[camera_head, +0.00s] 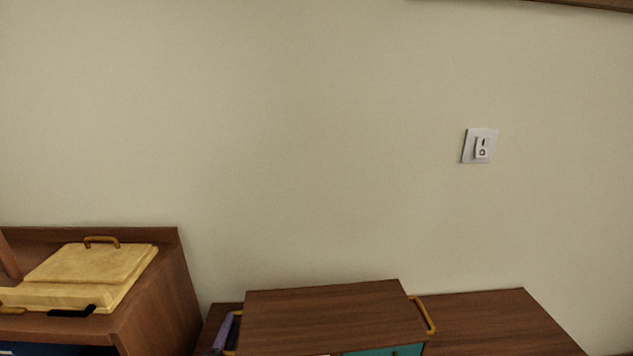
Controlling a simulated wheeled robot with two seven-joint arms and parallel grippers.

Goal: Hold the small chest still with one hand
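The small chest (325,312) is a brown wooden box at the bottom middle, with a teal drawer front (385,351) partly cut off by the lower edge. A gold handle (425,316) sits on its right side. A similar handle on its left side is mostly covered. What appears to be my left gripper (228,333), a purple-grey and dark shape, is at that left handle, close against the chest's side. Its finger gap does not show clearly. My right gripper is not in view.
The chest stands on a brown wooden surface (490,322) with bare room to its right. A yellow lidded box (92,264) sits on a higher wooden unit (165,300) at left. The pale wall behind carries a white switch (480,146).

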